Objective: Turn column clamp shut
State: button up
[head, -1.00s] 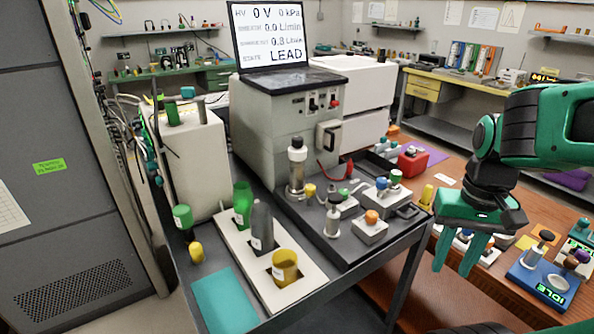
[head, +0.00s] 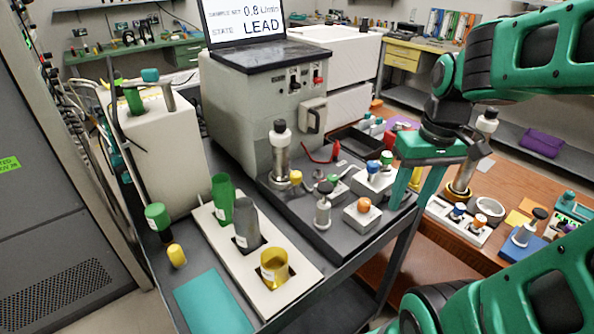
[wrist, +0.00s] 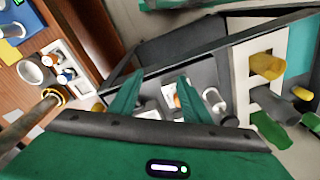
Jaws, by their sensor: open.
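A silver metal column (head: 281,158) with a dark cap stands upright on the dark tray. A small yellow knob (head: 296,178) sits beside its base, but I cannot tell clearly whether this is the clamp or how far it is turned. A second metal column (head: 466,168) with a brass ring at its foot stands on the brown bench behind my gripper; it also shows in the wrist view (wrist: 38,112). My gripper (head: 409,215) points down at the tray's right edge, open and empty, apart from both columns. In the wrist view its fingers (wrist: 158,80) are spread above the tray.
A grey valve (head: 323,208), an orange-knobbed block (head: 362,214) and a blue-knobbed block (head: 373,179) crowd the dark tray (head: 337,246). A white rack (head: 290,288) holds green, grey and yellow bottles. The grey instrument (head: 255,115) stands behind. The teal mat (head: 215,300) is clear.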

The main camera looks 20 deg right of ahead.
jog(key=w+a+r+n+y, duration=0.1)
jog(key=w+a+n, duration=0.15)
jog(key=w, duration=0.25)
jog(key=w+a+r+n+t, duration=0.1)
jog(key=w+n, duration=0.2)
jog(key=w, duration=0.2)
jog(key=w+a+r+n+y, duration=0.1)
jog(key=w+a+n, duration=0.1)
jog(key=w+n, duration=0.15)
jog(key=n+y, duration=0.2)
jog(key=n, duration=0.4)
send_near(297, 174)
jog(key=x, duration=0.9)
jog(key=shift+r, duration=0.1)
jog(key=c, duration=1)
